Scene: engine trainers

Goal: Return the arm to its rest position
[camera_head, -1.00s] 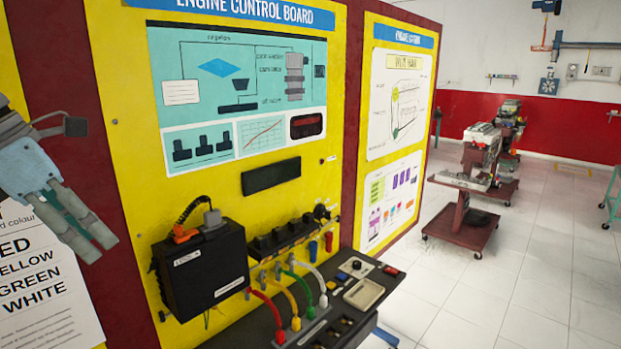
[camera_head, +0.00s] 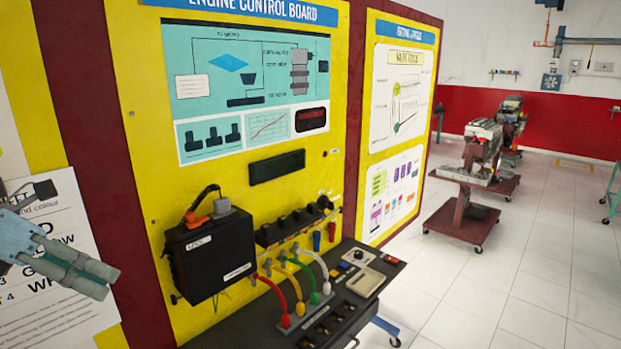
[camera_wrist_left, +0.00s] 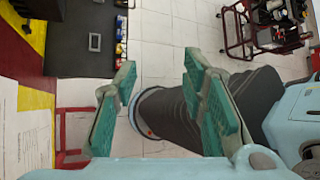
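My left gripper (camera_head: 72,268) is at the left edge of the head view, in front of a white printed sheet and apart from the engine board. In the left wrist view my left gripper (camera_wrist_left: 158,100) has its green-padded fingers spread wide with nothing between them; the floor and a dark link of mine show behind. The yellow engine control board (camera_head: 150,110) stands to its right in the head view, with a black box (camera_head: 210,257) and coloured cables (camera_head: 300,285) plugged in. My right gripper is in neither view.
A dark shelf (camera_head: 262,325) juts out below the board. A white sheet (camera_head: 75,315) hangs behind my left gripper. Engine stands (camera_head: 468,180) are at the back right. White tiled floor (camera_head: 480,300) is open on the right. A dark red trolley (camera_wrist_left: 240,40) shows in the left wrist view.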

